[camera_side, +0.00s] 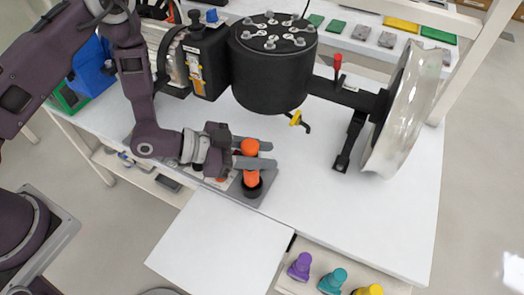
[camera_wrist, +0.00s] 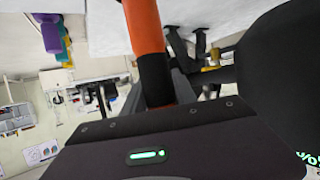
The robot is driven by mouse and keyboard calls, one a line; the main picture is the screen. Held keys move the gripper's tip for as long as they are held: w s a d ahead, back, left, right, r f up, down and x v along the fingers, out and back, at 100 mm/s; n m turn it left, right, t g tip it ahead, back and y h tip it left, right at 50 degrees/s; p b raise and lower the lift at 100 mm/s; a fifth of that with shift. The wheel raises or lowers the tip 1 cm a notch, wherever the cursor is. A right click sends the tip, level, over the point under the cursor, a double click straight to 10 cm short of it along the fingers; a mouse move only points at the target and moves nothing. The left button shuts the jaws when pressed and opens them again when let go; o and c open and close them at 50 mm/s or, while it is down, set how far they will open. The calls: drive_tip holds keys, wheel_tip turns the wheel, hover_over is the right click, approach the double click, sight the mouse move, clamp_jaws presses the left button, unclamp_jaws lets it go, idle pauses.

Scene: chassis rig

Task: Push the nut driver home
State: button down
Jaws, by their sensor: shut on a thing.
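The orange-and-black nut driver (camera_side: 251,178) stands roughly upright at the front of the workbench. Its orange top shows above my gripper fingers and its lower part below them. Its foot meets a black round collar on a small grey plate (camera_side: 271,177); how deep it sits cannot be told. My gripper (camera_side: 252,162) comes from the left with its two grey fingers shut around the driver's handle. In the wrist view the driver's orange and black shaft (camera_wrist: 143,25) rises from between the fingers; its foot is hidden there.
A black motor drum (camera_side: 272,75) on a chassis with a large wheel (camera_side: 402,110) stands close behind. An open drawer (camera_side: 315,278) at the front right holds purple, teal and yellow tools. The white bench (camera_side: 350,215) is clear right of the driver.

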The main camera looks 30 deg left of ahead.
drive_tip(key=c, duration=0.9)
unclamp_jaws()
